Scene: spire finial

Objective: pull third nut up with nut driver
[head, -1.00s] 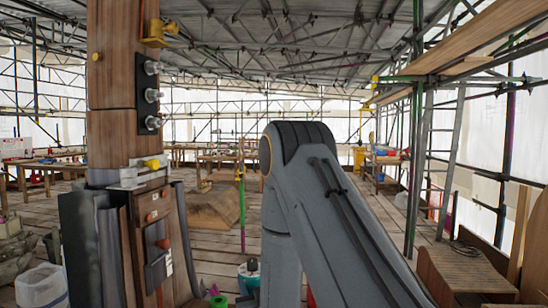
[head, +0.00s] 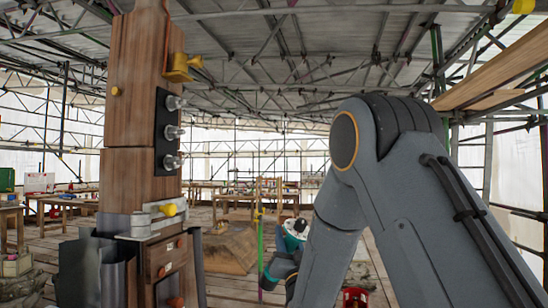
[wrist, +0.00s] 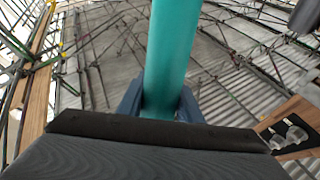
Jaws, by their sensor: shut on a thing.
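The wooden post carries a black plate (head: 163,131) with three silver nuts on studs: an upper one (head: 175,102), a middle one (head: 174,132) and a lower one (head: 172,162). The plate (wrist: 282,120) and some nuts (wrist: 295,133) also show at lower right in the wrist view. My gripper (wrist: 160,108) is shut on the teal nut driver (wrist: 173,45), whose shaft runs up between the blue-grey fingers. In the head view the nut driver (head: 297,227) shows partly beside my arm, right of and below the plate, apart from the nuts. Its working end is not clear.
The wooden post (head: 142,80) has a yellow bracket (head: 181,67) above the plate and a yellow-tipped latch (head: 168,210) below it. Scaffold poles and planks (head: 500,70) stand at the right. Work tables are behind. The space between plate and arm looks free.

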